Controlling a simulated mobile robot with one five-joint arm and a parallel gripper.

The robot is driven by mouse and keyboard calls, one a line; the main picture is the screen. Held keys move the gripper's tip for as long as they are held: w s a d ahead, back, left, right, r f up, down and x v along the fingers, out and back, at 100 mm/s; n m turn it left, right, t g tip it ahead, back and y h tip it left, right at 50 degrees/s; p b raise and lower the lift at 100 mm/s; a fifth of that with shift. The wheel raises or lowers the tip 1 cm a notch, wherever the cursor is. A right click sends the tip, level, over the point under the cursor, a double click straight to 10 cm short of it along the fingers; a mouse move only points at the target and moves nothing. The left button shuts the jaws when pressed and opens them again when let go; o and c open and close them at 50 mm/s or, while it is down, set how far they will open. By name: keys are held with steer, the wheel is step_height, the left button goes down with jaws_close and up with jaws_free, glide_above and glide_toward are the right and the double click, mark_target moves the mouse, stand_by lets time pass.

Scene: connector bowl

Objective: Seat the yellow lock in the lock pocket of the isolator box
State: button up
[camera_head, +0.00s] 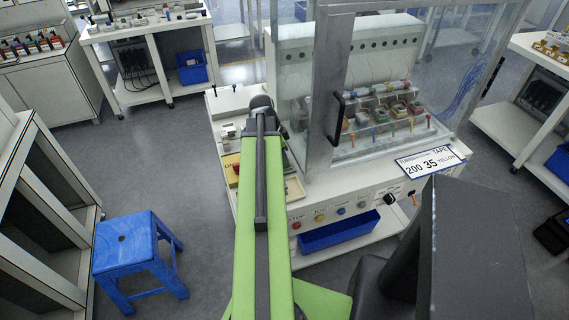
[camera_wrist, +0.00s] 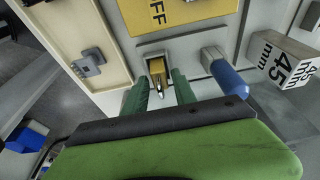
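In the wrist view the yellow lock (camera_wrist: 157,68) with a shiny metal pin sits at a small grey-edged pocket (camera_wrist: 149,55) on the light isolator box (camera_wrist: 196,42). How deep it sits I cannot tell. The box has a yellow panel (camera_wrist: 185,12) marked "OFF". My gripper (camera_wrist: 160,77) has its two green fingers on either side of the lock, with narrow gaps showing, so it looks open. In the head view my arm hides the gripper and lock; a yellow panel (camera_head: 231,170) shows beside the arm on the bench.
A blue handle (camera_wrist: 229,78) sticks out close to the right finger. A white block (camera_wrist: 284,60) marked "45 mm" is farther right. A grey fitting (camera_wrist: 89,62) lies in a beige tray at left. In the head view a glazed cabinet (camera_head: 375,90) stands right of my arm; a blue stool (camera_head: 128,240) is left.

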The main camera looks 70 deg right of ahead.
jaws_close()
steer(key=shift+r, duration=0.1)
step_height(320, 180, up, 10)
steer(key=p, duration=1)
